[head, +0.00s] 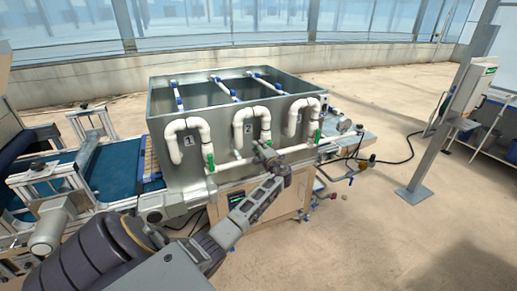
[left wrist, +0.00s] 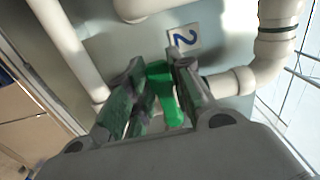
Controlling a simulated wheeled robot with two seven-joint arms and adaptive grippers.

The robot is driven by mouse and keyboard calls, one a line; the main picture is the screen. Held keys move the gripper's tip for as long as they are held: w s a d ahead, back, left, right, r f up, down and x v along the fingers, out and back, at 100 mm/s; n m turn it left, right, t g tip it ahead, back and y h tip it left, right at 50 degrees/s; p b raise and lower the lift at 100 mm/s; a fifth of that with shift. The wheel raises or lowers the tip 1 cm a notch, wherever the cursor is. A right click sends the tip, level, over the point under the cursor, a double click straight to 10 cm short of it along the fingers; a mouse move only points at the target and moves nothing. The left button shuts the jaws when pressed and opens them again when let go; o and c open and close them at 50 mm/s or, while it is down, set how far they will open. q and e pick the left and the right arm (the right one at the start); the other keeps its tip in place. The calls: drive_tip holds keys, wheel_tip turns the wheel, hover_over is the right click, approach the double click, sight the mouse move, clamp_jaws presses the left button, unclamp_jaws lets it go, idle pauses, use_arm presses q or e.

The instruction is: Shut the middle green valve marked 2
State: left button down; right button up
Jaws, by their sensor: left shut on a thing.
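The green valve handle of the middle pipe (left wrist: 164,92) sits between the two fingers of my left gripper (left wrist: 155,72) in the left wrist view. The left gripper is shut on it. The label 2 (left wrist: 185,38) is on the wall just beyond the fingers; it also shows in the head view (head: 248,128). In the head view my left gripper (head: 264,149) is at the foot of the middle white pipe loop (head: 239,127) and hides most of that valve. My right gripper is not in view.
Similar green valves stand at the left pipe (head: 210,161) and the right pipe (head: 317,136). A white pipe (head: 230,163) runs along the front of the grey tank (head: 160,105). A grey post with a control box (head: 474,85) stands at the right, with open floor before it.

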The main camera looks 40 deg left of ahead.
use_arm(q)
drive_tip(key=shift+r, duration=0.1)
idle(0.4)
drive_tip(key=c, duration=1.3)
unclamp_jaws()
drive_tip(key=shift+o, duration=0.2)
drive_tip(key=shift+d, duration=0.15)
drive_tip(key=v, duration=1.1)
drive_tip(key=shift+s+d, duration=0.15)
drive_tip(key=shift+d, duration=0.2)
